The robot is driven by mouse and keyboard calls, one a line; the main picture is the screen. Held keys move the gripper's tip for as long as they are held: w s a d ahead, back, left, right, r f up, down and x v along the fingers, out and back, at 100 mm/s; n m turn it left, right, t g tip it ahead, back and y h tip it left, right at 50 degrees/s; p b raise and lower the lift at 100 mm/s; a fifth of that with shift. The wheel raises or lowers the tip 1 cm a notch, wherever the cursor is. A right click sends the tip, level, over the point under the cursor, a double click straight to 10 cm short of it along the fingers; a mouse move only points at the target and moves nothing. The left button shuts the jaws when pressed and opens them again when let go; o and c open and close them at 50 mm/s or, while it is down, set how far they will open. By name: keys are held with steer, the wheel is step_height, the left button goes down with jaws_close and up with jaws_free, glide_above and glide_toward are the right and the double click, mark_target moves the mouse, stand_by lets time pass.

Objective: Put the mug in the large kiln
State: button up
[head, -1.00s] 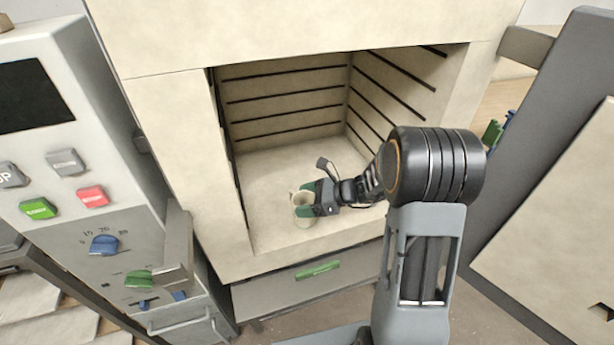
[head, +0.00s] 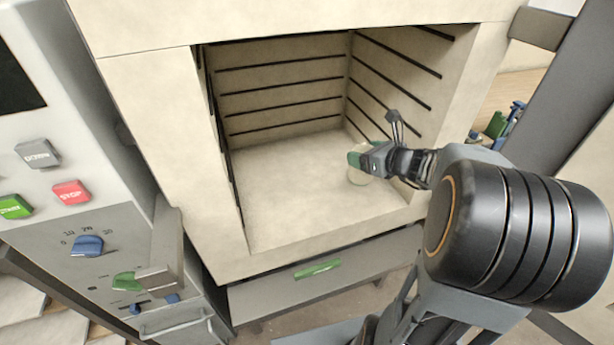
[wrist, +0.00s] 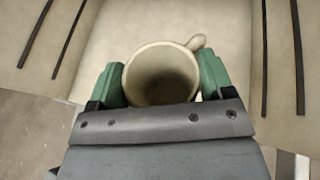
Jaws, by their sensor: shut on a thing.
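The cream mug (wrist: 162,76) is upright between the two green fingertips of my gripper (wrist: 162,84) in the wrist view, with its handle at the upper right. In the head view the mug (head: 357,177) is partly hidden behind my gripper (head: 362,161). My gripper is shut on the mug, inside the open large kiln (head: 300,190), near the right wall. Whether the mug touches the kiln floor I cannot tell.
The kiln's side walls carry dark horizontal grooves, and its floor to the left is clear. A control panel (head: 70,160) with buttons and knobs stands at left. The open kiln door (head: 560,100) is at right. A drawer with a green handle (head: 317,269) is below the chamber.

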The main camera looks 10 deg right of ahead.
steer(key=shift+s+a+f+n+g+y, duration=0.3)
steer(key=shift+s+a+f+n+y, duration=0.15)
steer(key=shift+s+a+n+y, duration=0.25)
steer(key=shift+w+a+f, duration=0.15)
steer(key=shift+w+f, duration=0.25)
steer(key=shift+w, duration=0.3)
steer(key=shift+w+d+f+b, duration=0.2)
steer(key=shift+w+d+f, duration=0.2)
steer(key=shift+w+f, duration=1.55)
steer(key=shift+w+d+f+b, duration=0.25)
steer(key=shift+w+d+f, duration=0.15)
steer(key=shift+w+f, duration=1.6)
steer(key=shift+w+d+f+b, duration=0.2)
steer(key=shift+w+d+f, duration=0.2)
steer(key=shift+w+f, duration=1.55)
steer(key=shift+f, duration=0.1)
steer(key=shift+f, duration=0.15)
steer(key=o, duration=1.5)
steer(key=shift+o, duration=0.2)
